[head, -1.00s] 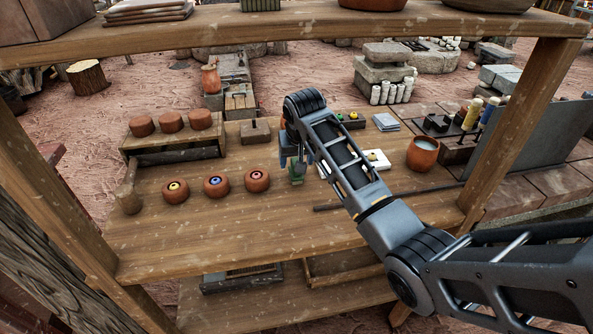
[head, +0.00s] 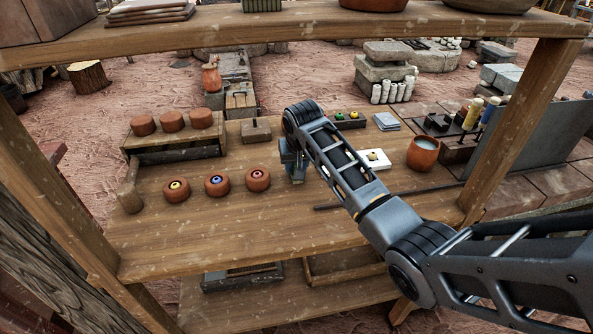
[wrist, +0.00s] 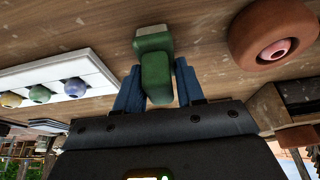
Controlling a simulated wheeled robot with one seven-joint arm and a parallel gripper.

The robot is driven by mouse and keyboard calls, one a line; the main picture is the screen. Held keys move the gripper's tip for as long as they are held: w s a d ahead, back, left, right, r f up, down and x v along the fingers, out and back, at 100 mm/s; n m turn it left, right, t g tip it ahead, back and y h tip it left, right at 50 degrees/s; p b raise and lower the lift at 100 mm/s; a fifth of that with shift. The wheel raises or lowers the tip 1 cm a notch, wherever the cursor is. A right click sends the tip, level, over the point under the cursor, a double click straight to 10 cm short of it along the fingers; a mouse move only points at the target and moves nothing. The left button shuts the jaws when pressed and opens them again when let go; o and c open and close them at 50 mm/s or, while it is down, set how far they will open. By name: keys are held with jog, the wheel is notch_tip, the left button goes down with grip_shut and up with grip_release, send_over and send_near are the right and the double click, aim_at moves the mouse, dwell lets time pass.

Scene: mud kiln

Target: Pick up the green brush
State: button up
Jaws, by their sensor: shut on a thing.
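The green brush (wrist: 155,65) shows in the wrist view, a green block-like handle with a pale end pointing away from my gripper. My gripper (wrist: 156,88) has its two blue fingers shut on the green handle, one on each side. In the head view my gripper (head: 296,172) is low over the wooden table, right of the three clay pots with coloured centres. The brush is mostly hidden there by the gripper and arm. I cannot tell whether the pale end touches the table.
The clay pots (head: 216,185) stand close on the left. A white tile with coloured balls (head: 375,159) lies to the right, and a clay cup (head: 422,153) stands beyond it. A dark rod (head: 393,195) lies on the table. The front table area (head: 270,225) is clear.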

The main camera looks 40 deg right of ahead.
jog(key=c, duration=0.3)
jog(key=shift+r, duration=0.45)
jog(key=r, duration=0.2)
jog(key=d+r, duration=0.1)
jog(key=shift+r+b, duration=0.35)
jog(key=shift+b, duration=0.05)
jog(key=s+d+r+b, duration=0.1)
jog(key=d+r, duration=0.5)
jog(key=d, duration=0.4)
jog(key=shift+d+r+b, duration=0.25)
jog(key=shift+d+b, duration=0.05)
jog(key=shift+b, duration=0.05)
jog(key=o, duration=0.5)
jog(key=c, duration=0.4)
